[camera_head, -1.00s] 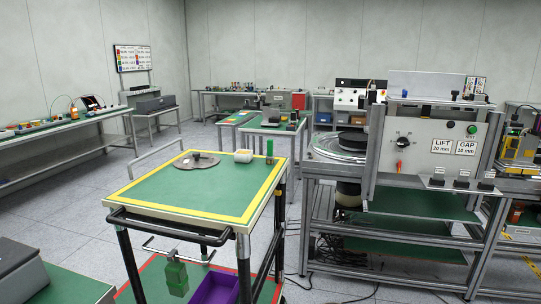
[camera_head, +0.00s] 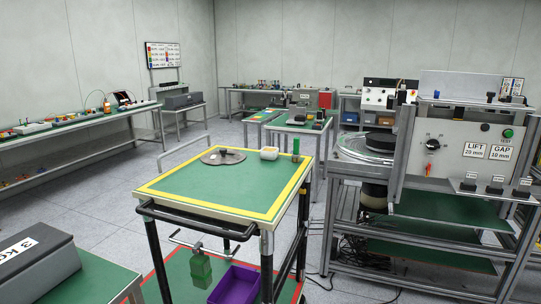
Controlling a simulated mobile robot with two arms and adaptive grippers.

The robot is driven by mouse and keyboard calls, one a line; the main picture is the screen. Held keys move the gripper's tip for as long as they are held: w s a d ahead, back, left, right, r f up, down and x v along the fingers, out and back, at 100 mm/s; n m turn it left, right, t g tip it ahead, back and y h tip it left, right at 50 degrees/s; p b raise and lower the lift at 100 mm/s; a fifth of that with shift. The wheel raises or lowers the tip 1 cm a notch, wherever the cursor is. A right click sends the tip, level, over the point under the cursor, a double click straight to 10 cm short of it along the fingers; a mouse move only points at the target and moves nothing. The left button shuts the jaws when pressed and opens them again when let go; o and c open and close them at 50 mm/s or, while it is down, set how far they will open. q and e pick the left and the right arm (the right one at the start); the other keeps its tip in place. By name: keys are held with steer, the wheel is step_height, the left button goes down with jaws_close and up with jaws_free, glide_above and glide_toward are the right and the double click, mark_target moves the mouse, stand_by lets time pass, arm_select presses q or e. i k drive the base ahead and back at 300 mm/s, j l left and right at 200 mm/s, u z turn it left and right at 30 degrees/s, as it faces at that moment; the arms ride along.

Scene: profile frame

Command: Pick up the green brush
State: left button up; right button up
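A slim green upright item (camera_head: 296,146) stands at the far right corner of the green-topped cart (camera_head: 215,192), with a darker part at its foot. A second green item, a block (camera_head: 201,270), hangs at the front of the cart below its handle. Both are small in view, and I cannot tell for sure which one is the green brush. Neither of my grippers shows in the head view.
On the cart are a round grey plate (camera_head: 223,157) and a white tub (camera_head: 269,153). A purple bin (camera_head: 236,285) sits on its lower shelf. A grey box marked 3 kg (camera_head: 38,262) is at lower left. A machine frame (camera_head: 400,170) stands at right. Floor is clear left of the cart.

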mark_target(296, 156)
steer(key=i+l+z, duration=0.1)
steer(key=i+l, duration=0.15)
steer(key=i, duration=0.3)
steer(key=i+l+z, duration=0.1)
steer(key=i, duration=0.45)
steer(key=l, duration=0.05)
